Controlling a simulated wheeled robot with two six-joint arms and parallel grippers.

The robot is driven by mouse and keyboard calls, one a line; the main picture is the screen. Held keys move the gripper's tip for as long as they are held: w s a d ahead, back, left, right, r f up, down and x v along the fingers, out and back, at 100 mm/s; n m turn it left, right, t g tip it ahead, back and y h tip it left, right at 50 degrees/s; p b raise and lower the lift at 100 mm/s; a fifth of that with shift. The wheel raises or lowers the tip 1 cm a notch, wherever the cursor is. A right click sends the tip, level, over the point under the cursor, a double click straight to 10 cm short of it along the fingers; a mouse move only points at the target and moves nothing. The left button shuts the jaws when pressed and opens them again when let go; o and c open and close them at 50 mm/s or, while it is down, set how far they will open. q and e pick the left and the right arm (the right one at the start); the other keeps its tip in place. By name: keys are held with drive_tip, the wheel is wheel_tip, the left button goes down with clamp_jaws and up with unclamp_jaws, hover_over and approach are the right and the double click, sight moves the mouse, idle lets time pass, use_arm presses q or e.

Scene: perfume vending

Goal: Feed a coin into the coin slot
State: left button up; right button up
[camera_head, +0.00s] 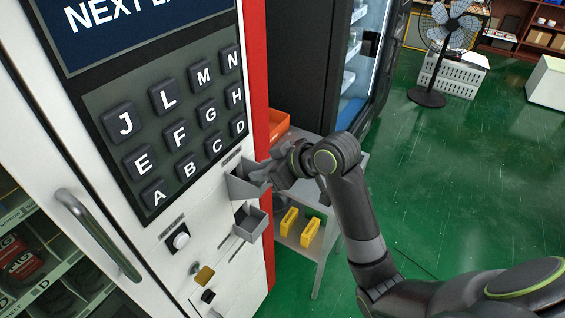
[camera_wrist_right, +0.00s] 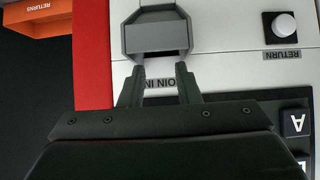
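The coin slot is a grey hopper (camera_head: 240,187) on the white machine front, under a small label. In the right wrist view the hopper (camera_wrist_right: 157,28) is at the top, with a dark opening at its near edge and the COIN IN label (camera_wrist_right: 160,84) beside it. My right gripper (camera_head: 266,173) is at the hopper's mouth; whether it touches cannot be told. In the right wrist view its two fingers (camera_wrist_right: 160,70) are apart, with the label showing between them and nothing held. No coin is visible in either view. My left gripper is out of view.
A second grey tray (camera_head: 250,224) sits just below the hopper. The letter keypad (camera_head: 175,125) is above left, and a RETURN button (camera_wrist_right: 285,27) is nearby. An orange returns bin (camera_head: 279,123) and a small table (camera_head: 320,243) stand behind. Green floor is open at right.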

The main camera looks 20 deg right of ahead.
drive_tip(key=p+v, duration=0.4)
drive_tip(key=v, duration=1.3)
drive_tip(key=shift+d, duration=0.1)
idle(0.9)
